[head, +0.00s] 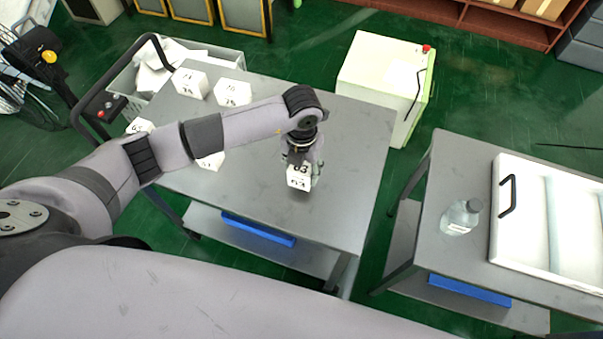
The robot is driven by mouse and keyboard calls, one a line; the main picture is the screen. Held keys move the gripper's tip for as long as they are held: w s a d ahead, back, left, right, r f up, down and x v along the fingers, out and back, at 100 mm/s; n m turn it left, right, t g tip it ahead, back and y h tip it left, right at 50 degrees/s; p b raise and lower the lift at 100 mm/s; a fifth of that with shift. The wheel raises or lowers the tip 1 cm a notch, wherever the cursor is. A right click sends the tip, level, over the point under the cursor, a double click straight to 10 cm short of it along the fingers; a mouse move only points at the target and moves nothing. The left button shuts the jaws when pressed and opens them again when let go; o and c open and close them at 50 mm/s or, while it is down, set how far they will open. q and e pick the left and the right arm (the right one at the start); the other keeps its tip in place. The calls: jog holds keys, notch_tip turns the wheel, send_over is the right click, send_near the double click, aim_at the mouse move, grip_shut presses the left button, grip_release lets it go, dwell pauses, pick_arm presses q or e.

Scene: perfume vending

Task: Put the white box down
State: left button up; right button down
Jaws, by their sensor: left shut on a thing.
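A white box (298,181) with dark printed characters is in my left gripper (300,170), over the right half of the grey cart top (345,140). The left gripper is shut on this box and points down. I cannot tell whether the box's underside touches the cart top. Other white boxes stand on the same cart: one (190,82) and another (233,92) at the back left, one (210,161) partly hidden below my left arm, and one (140,126) at the left edge. My right gripper is not in view.
A second grey table (445,250) at the right holds a clear bottle (461,217) and a white case with a black handle (508,195). A white cabinet (385,75) stands behind the cart. A bin (215,60) is at the back left. The cart top right of the gripper is clear.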

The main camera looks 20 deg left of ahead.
pick_arm(q)
notch_tip(320, 180, down, 4)
jog(key=shift+r+p, duration=0.15)
jog(key=shift+p, duration=0.2)
jog(key=shift+f, duration=0.2)
jog(key=shift+f, duration=0.2)
jog(key=o, duration=1.2)
jog(key=shift+r, duration=0.1)
